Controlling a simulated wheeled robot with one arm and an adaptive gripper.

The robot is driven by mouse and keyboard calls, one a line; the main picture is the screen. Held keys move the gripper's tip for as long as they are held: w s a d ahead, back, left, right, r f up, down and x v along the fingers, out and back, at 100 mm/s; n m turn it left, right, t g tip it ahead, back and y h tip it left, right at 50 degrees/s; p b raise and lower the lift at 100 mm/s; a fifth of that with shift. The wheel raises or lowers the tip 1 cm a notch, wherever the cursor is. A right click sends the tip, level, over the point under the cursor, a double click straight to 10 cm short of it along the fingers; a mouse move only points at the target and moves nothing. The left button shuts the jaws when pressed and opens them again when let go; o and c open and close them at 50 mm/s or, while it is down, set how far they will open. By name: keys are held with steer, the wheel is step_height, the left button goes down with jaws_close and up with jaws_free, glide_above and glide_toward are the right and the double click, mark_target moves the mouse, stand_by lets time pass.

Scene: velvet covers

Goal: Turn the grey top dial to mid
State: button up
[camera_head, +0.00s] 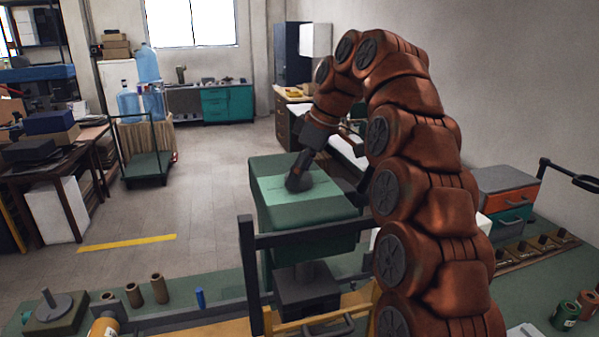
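A green box (270,200) stands on a dark post above the bench. The grey top dial (298,181) sits on its upper face, and only part of it shows. My gripper (297,178) is at the dial, reaching down from my copper-coloured arm. The fingers and the dial are small, dark and overlapping, so I cannot tell whether the fingers touch or hold it. The dial's pointer and any mid mark are too small to read.
A dark frame (247,262) stands before the box. The green bench (215,318) carries several brown cylinders (159,288), a blue cylinder (200,298) and a dark block with a disc (55,308). Drawers (508,203) stand at right. Open floor lies behind left.

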steer(key=shift+o, duration=0.6)
steer(key=shift+m, duration=0.3)
